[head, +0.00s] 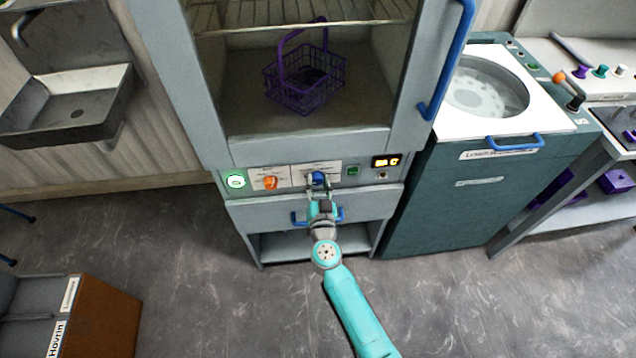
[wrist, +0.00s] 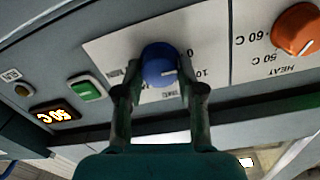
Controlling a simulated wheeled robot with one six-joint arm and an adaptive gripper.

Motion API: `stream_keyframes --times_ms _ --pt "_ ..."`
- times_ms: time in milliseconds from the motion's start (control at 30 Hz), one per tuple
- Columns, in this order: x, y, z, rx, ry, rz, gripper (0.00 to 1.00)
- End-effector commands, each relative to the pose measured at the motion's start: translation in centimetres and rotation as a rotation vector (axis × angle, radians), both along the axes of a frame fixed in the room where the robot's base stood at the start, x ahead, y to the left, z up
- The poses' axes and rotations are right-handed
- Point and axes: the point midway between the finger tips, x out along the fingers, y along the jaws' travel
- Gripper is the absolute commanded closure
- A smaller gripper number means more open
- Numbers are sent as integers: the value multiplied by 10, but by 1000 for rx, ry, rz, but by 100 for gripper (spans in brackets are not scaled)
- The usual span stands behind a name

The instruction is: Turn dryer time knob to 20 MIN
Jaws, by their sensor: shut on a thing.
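The dryer time knob is the blue knob (head: 318,178) on the dryer's control panel. In the wrist view the blue knob (wrist: 156,60) sits between the two fingers of my gripper (wrist: 160,88), which is shut on it. Its white pointer mark faces right in that view, toward the printed 10. A 0 is printed above the 10; the labels on the knob's other side are partly hidden and too blurred to read. In the head view my gripper (head: 320,191) reaches the panel from below.
An orange heat knob (head: 270,183) and a lit green button (head: 235,181) are left of the blue knob. A green switch (head: 352,171) and an orange display (head: 386,161) are to its right. A purple basket (head: 306,80) stands inside the dryer. A blue handle (head: 300,218) is below the panel.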

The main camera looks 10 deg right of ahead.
Motion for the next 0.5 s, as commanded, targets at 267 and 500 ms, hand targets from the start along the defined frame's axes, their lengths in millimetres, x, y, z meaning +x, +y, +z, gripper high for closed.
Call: stream_keyframes --times_ms 267,500 --pt "0 -1 0 133 -16 0 96" --pt "0 -2 0 343 -42 0 96"
